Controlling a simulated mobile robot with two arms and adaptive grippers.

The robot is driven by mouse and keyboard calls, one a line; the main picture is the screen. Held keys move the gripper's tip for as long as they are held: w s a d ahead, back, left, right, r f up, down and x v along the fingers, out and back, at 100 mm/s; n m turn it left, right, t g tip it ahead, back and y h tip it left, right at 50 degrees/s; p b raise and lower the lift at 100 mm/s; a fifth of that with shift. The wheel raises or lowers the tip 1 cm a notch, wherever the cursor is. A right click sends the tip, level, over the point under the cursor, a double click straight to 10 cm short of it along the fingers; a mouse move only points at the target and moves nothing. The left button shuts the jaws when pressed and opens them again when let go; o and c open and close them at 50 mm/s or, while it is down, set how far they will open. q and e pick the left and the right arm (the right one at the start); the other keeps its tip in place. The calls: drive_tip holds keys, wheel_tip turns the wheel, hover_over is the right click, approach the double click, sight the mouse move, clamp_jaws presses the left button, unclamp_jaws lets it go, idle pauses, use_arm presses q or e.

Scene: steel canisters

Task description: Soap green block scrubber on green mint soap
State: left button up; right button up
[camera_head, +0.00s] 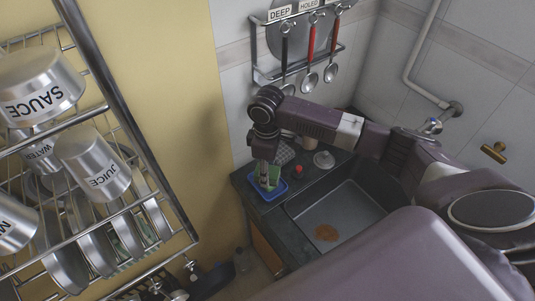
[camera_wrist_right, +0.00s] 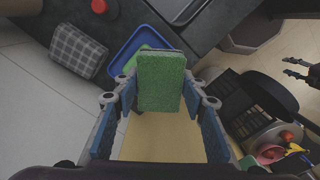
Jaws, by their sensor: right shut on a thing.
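My right gripper (camera_head: 265,177) points down over the blue tray (camera_head: 281,187) at the left end of the counter. In the right wrist view its two blue-padded fingers (camera_wrist_right: 160,92) are shut on the green block scrubber (camera_wrist_right: 161,84), a rectangular sponge-like block. The blue tray (camera_wrist_right: 122,58) lies just beyond the scrubber there. Light green, likely the mint soap (camera_wrist_right: 146,47), shows in the tray, mostly hidden behind the scrubber. I cannot tell whether scrubber and soap touch.
A sink (camera_head: 335,212) with a brown stain lies right of the tray. A red-topped item (camera_head: 298,169) and a checkered cloth (camera_wrist_right: 78,50) are beside the tray. A rack with steel canisters (camera_head: 92,163) hangs at left. Ladles (camera_head: 309,78) hang on the wall behind.

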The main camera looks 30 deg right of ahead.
drive_tip(key=w+f+b, duration=0.1)
drive_tip(key=b, duration=0.1)
drive_tip(key=w+d+f+n+b, duration=0.1)
drive_tip(key=f, duration=0.1)
drive_tip(key=w+f+n+b, duration=0.1)
drive_tip(key=f+b, duration=0.1)
drive_tip(key=shift+d+b, duration=0.35)
use_arm(q)
drive_tip(key=f, duration=0.3)
drive_tip(key=w+f, duration=0.1)
drive_tip(key=f, duration=0.1)
drive_tip(key=shift+s, duration=0.1)
drive_tip(key=shift+f, duration=0.1)
use_arm(e)
drive_tip(key=shift+f, duration=0.4)
idle(0.7)
use_arm(q)
drive_tip(key=shift+r+p, duration=0.35)
drive_tip(key=shift+r, duration=0.1)
use_arm(e)
drive_tip(key=shift+f, duration=0.1)
idle(1.7)
